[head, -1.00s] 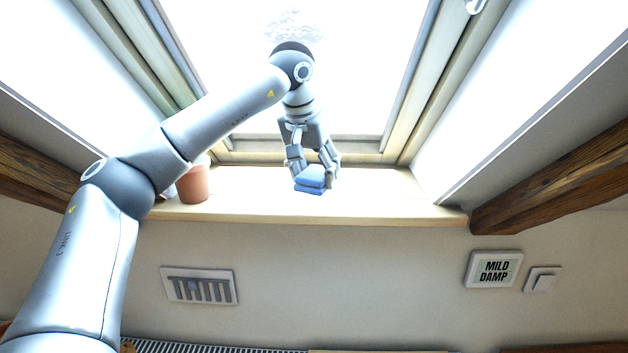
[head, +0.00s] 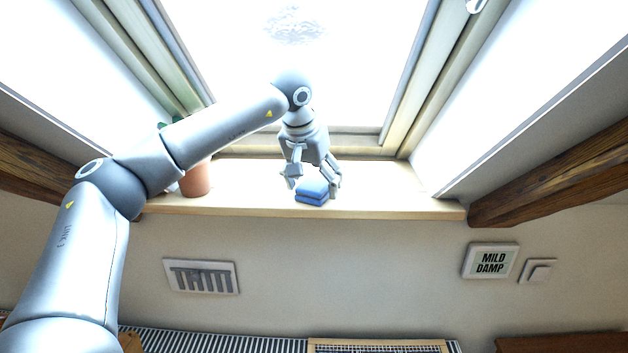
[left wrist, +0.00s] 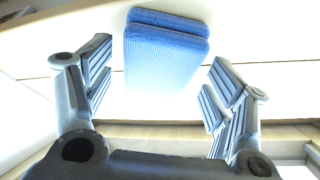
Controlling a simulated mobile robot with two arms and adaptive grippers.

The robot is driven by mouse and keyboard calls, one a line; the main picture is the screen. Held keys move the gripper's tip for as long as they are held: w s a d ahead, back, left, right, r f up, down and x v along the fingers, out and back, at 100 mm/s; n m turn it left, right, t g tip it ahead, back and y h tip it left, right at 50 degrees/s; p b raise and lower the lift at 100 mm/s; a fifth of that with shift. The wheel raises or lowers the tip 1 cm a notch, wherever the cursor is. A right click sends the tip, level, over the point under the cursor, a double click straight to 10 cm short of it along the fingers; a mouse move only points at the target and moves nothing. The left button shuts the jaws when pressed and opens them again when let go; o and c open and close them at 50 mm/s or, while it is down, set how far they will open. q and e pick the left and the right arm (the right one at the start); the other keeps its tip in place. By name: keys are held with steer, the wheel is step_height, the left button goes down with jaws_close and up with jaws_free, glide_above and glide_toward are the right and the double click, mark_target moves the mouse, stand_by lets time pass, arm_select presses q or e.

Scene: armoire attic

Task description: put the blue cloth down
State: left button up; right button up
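The blue cloth (head: 313,194) is folded into a small stack and lies on the pale window sill (head: 390,190), near its front edge. In the left wrist view the cloth (left wrist: 163,58) sits between and a little beyond the fingertips, with a gap to the fingers on both sides. My left gripper (head: 312,187) is open, pointing down at the cloth from above. Its ribbed fingers also show spread in the left wrist view (left wrist: 163,85). My right gripper is not in view.
A terracotta pot (head: 196,181) stands on the sill to the left, partly behind my arm. The skylight frame (head: 350,143) rises behind the sill. Wooden beams (head: 550,185) flank it. The sill right of the cloth is clear.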

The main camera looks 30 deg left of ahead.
mark_target(308, 189)
arm_select(q)
steer(key=shift+r, duration=0.3)
steer(key=shift+d+r, duration=0.1)
steer(key=shift+r, duration=0.15)
steer(key=b+v, duration=0.2)
steer(key=v, duration=0.4)
steer(key=shift+s+r, duration=0.1)
steer(key=shift+s, duration=0.1)
steer(key=shift+s+r, duration=0.1)
steer(key=shift+r, duration=0.15)
steer(key=shift+f, duration=0.1)
